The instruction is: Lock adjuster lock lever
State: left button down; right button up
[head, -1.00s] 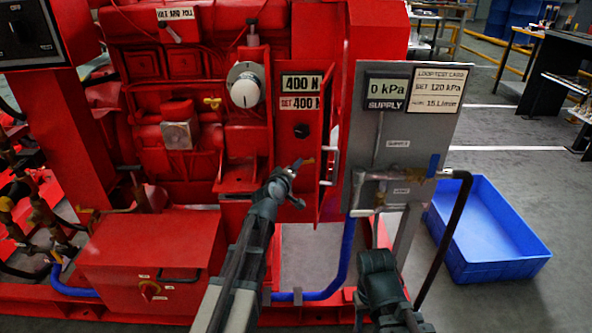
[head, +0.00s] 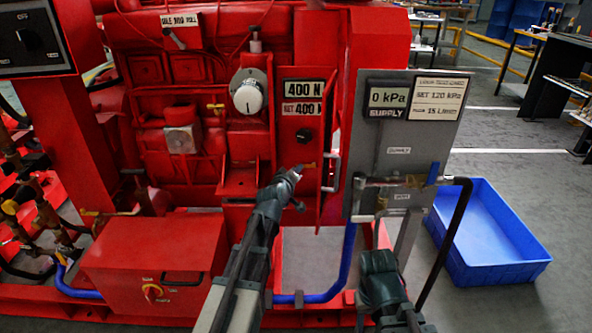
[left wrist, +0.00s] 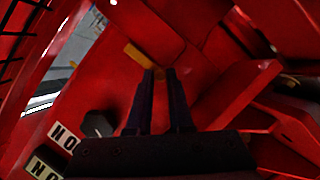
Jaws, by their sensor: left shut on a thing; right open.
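The adjuster lock lever, a small brass-yellow lever (head: 309,165), is on the red panel below a black knob (head: 304,135) and the 400 N plates. My left gripper (head: 298,171) reaches it from below and is shut on it. In the left wrist view the two dark fingers (left wrist: 162,72) stand close together, with the orange-yellow lever (left wrist: 138,56) at their tips; the fingers hide part of it. My right gripper (head: 380,218) is open, low in front of the grey supply panel, away from the lever; its fingers are hard to make out.
A metal handle (head: 332,170) stands just right of the lever. The grey supply panel (head: 425,145) carries a 0 kPa display and piping. A white dial (head: 248,95) is at upper left of the lever. A blue crate (head: 500,275) lies on the floor at right.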

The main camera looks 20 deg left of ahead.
pick_arm(q)
jog(key=shift+r, duration=0.15)
pick_arm(e)
jog(key=shift+r, duration=0.3)
pick_arm(q)
jog(key=c, duration=0.8)
grip_release()
jog(key=shift+s, duration=0.1)
